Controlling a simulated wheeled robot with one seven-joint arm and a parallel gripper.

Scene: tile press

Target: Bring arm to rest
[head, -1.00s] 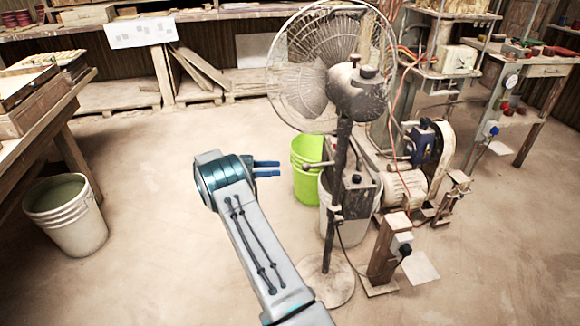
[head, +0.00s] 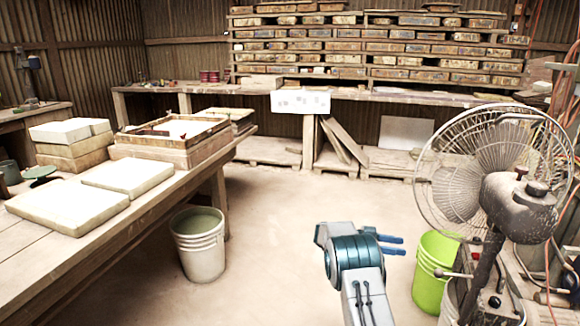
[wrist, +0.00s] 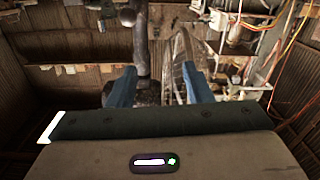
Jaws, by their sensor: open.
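My gripper (head: 391,245) is at the lower middle right of the head view, over open floor, its two blue fingers pointing right toward the green bucket (head: 436,270). In the wrist view my gripper (wrist: 162,88) shows its two blue fingers spread apart with nothing between them. The fan (head: 500,190) stands to the right of it, and its pole and cage also show beyond the fingers in the wrist view. The gripper appears apart from the bucket and fan.
A wooden table (head: 170,225) with pale slabs (head: 128,176) fills the left. A white bucket (head: 199,245) stands on the floor beside it. A shelf bench (head: 220,88) with stacked trays runs along the back wall.

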